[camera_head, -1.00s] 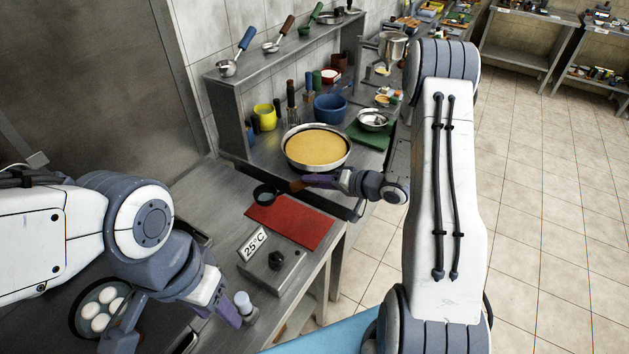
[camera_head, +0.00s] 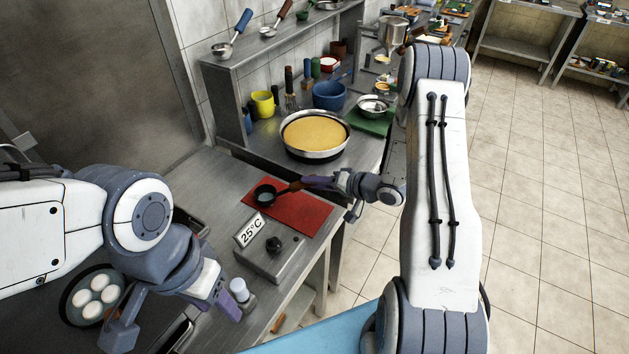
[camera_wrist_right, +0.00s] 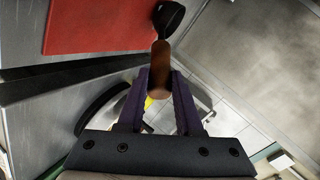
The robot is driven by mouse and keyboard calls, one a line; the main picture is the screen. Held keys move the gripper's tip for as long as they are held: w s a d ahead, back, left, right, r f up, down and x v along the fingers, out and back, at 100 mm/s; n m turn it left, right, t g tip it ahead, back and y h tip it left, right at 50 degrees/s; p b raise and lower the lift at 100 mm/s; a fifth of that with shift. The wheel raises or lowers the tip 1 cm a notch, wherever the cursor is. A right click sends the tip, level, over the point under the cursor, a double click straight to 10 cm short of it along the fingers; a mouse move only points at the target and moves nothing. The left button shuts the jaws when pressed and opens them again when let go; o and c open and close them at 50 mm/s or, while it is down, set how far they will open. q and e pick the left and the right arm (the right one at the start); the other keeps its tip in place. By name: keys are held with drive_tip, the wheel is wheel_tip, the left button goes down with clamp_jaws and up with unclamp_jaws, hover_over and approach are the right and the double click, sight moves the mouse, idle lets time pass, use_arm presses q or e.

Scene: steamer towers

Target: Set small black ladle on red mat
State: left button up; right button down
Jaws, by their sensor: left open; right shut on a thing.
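The small black ladle (camera_head: 265,196) has a dark round bowl and a brown handle. My right gripper (camera_head: 306,184) is shut on its handle. In the head view the bowl shows over the back left part of the red mat (camera_head: 305,214); I cannot tell whether it touches. In the right wrist view the brown handle of the ladle (camera_wrist_right: 160,68) is between the purple fingers of my right gripper (camera_wrist_right: 161,85), and the red mat (camera_wrist_right: 95,25) shows at upper left. My left gripper (camera_head: 178,335) is open at lower left, away from the mat.
A pan with a yellow cake (camera_head: 315,132) stands behind the mat. A control box with a 25°C sign (camera_head: 250,230) is in front of it. A white-capped bottle (camera_head: 239,290) and a bowl of white round items (camera_head: 96,296) are near my left arm. Ladles lie on the shelf (camera_head: 285,38).

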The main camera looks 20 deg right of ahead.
drive_tip(key=shift+f+b, duration=0.3)
drive_tip(key=shift+f, duration=0.15)
idle(0.6)
drive_tip(key=c, duration=0.5)
unclamp_jaws()
drive_tip(key=b+v, duration=0.1)
drive_tip(key=v, duration=0.9)
drive_tip(key=shift+s+d, duration=0.15)
drive_tip(key=shift+s, duration=0.05)
drive_tip(key=shift+r, duration=0.1)
